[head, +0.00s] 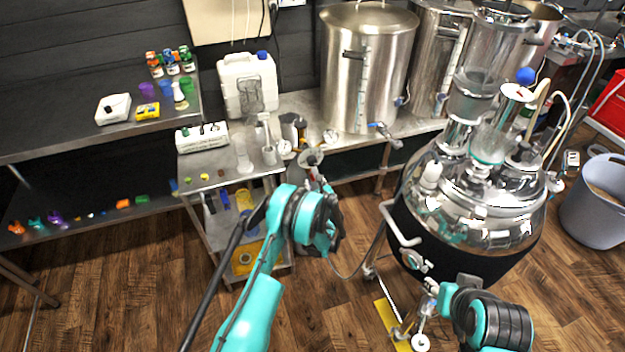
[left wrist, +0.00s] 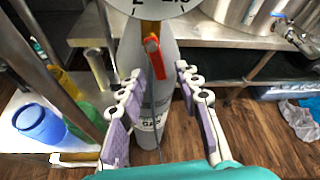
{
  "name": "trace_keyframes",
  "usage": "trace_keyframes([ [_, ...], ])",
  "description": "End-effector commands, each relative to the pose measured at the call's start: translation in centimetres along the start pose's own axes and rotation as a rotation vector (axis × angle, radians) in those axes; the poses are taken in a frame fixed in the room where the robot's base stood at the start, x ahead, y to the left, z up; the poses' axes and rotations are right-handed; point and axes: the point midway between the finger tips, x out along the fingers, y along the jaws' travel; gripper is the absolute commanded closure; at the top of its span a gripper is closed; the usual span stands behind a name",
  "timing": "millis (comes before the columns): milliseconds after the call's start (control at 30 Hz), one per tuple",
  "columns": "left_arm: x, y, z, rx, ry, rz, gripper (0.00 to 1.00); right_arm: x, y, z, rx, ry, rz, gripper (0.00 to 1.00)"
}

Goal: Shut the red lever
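The red lever (left wrist: 154,58) is on an orange-yellow fitting at the front of a grey gas cylinder (left wrist: 148,100), below a round white dial (left wrist: 165,5). It points downward and slightly right in the left wrist view. My left gripper (left wrist: 157,78) is open, its pale fingers spread to either side of the lever with gaps on both sides. I cannot tell its exact distance from the lever. In the head view my left gripper (head: 325,235) is largely behind its own wrist, and I cannot make out the lever there. My right arm's end (head: 490,318) shows at lower right; its fingers are not clear.
A steel cart (head: 215,235) with glassware stands left of the left gripper. A blue cup (left wrist: 40,124) is on a white surface in the wrist view. The large shiny kettle (head: 475,215) stands at right. A steel bench (head: 300,103) with pots runs behind.

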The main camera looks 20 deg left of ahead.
Motion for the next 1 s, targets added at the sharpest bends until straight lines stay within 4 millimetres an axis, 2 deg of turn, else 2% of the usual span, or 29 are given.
trace_keyframes([
  [100,2.1,0.1,-0.2,-0.001,-0.001,0.001,0.66,0.8,0.0,0.6,0.000,0.000,0.000,0.60],
  [233,3.6,0.1,-0.1,-0.001,-0.001,0.001,0.66,1.1,0.0,0.8,0.000,0.000,0.000,0.60],
  [600,4.2,0.0,0.1,-0.001,0.000,0.000,0.66,1.2,0.0,0.9,0.000,0.000,0.000,0.60],
  [733,4.2,0.0,0.1,-0.002,0.000,0.000,1.00,1.2,0.0,0.9,0.000,0.000,0.000,0.60],
  [1000,4.2,0.0,0.1,-0.005,0.000,-0.002,1.00,1.2,0.0,0.9,0.000,0.000,0.000,0.60],
])
